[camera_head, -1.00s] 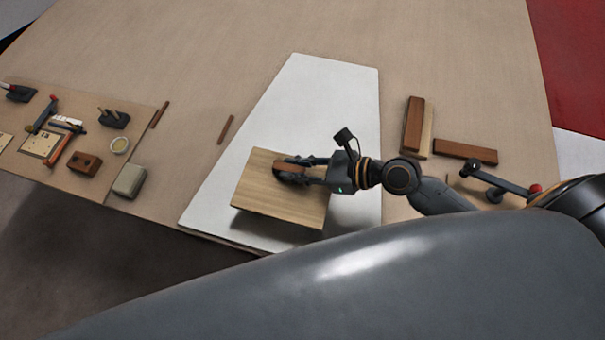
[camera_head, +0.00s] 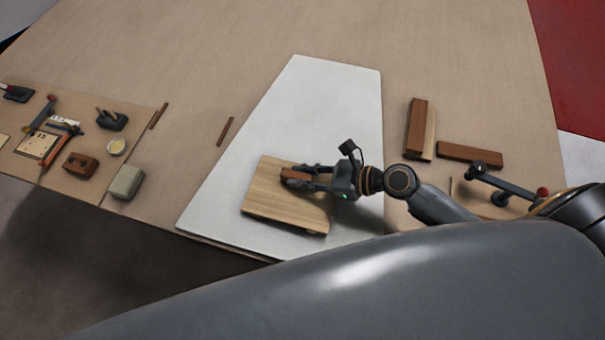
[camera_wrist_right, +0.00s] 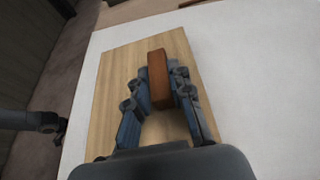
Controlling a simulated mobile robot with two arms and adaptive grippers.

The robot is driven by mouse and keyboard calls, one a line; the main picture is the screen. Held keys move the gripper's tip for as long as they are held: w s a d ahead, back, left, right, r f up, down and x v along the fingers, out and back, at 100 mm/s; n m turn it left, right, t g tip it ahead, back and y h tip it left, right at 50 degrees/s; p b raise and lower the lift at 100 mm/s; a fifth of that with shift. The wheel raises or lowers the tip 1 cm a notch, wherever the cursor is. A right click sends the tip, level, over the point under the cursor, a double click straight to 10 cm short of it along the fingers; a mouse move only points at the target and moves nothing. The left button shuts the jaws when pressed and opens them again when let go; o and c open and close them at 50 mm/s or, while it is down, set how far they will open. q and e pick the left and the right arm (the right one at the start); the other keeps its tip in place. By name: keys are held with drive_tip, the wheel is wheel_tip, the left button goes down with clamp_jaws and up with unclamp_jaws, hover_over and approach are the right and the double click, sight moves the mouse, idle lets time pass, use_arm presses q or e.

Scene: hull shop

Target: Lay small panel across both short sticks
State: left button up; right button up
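The small panel (camera_head: 277,196) is a light wooden board with a reddish-brown block (camera_head: 295,174) on top as a handle. It is over the white sheet, near its front edge. My right gripper (camera_head: 297,177) has its fingers on both sides of the block; the wrist view shows the block (camera_wrist_right: 158,78) between the fingers (camera_wrist_right: 161,92). Two thin, short brown sticks (camera_head: 158,116) (camera_head: 225,131) lie on the table to the left, apart from the panel. What is under the panel is mostly hidden, so its support cannot be told. My left gripper is not in view.
The white sheet (camera_head: 320,100) is clear behind the panel. Brown and light wood blocks (camera_head: 416,125) (camera_head: 470,153) lie to the right, near a dark lever with a red knob (camera_head: 505,183). At the left are several small tools and a grey-green block (camera_head: 127,181).

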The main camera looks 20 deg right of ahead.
drive_tip(key=o, duration=0.4)
drive_tip(key=shift+c, duration=0.2)
drive_tip(key=shift+r, duration=0.1)
drive_tip(key=shift+s+d+r, duration=0.1)
drive_tip(key=shift+r, duration=0.05)
drive_tip(key=b+v, duration=0.1)
drive_tip(key=v, duration=0.9)
drive_tip(key=shift+s+d, duration=0.1)
drive_tip(key=shift+s, duration=0.05)
drive_tip(key=shift+s+d+r, duration=0.35)
drive_tip(key=shift+d, duration=0.15)
